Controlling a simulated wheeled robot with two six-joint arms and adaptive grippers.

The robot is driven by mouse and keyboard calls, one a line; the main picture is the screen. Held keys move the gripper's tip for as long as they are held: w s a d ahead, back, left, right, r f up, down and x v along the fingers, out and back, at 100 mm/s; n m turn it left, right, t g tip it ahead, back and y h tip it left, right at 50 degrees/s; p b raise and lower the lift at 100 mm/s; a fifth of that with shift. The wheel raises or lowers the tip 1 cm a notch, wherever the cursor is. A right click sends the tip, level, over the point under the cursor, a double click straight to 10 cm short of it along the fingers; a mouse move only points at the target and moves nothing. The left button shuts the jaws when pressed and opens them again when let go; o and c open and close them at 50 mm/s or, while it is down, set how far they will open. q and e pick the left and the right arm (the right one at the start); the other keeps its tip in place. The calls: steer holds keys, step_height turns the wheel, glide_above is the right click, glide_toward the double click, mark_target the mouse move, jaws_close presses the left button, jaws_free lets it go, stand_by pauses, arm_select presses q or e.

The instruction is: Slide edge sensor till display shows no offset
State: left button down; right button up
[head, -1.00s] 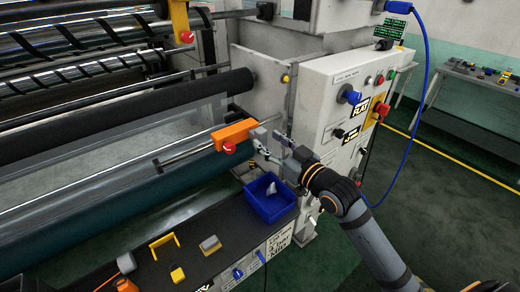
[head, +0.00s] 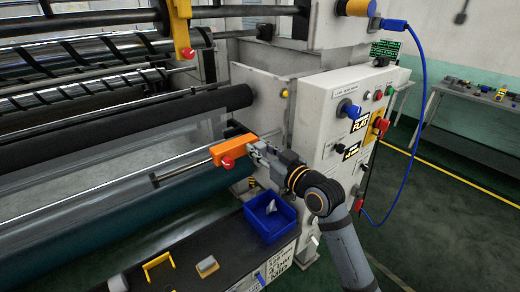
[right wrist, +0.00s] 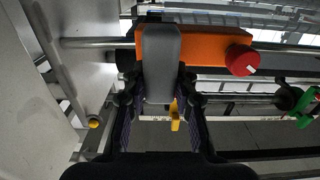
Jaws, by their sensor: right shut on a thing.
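The edge sensor is an orange block (head: 232,150) with a red knob, on a thin metal rail at the roller's right end. In the right wrist view the orange block (right wrist: 205,48) lies behind its grey handle (right wrist: 161,62). My right gripper (head: 258,154) is shut on that handle, one finger on each side; the right wrist view shows the gripper (right wrist: 160,92) too. The display (head: 385,49) is a small dark screen with green marks at the upper right; its reading is too small to make out. My left gripper is not in view.
A white control cabinet (head: 338,98) with knobs and a blue cable stands right of the gripper. Below is a dark bench (head: 190,250) with a blue bin (head: 270,219), a yellow handle and a grey-yellow block. Rollers and film fill the left.

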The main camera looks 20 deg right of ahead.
jaws_close()
steer(key=shift+a, duration=0.15)
steer(key=o, duration=1)
jaws_free()
steer(key=shift+c, duration=0.2)
step_height(320, 180, up, 10)
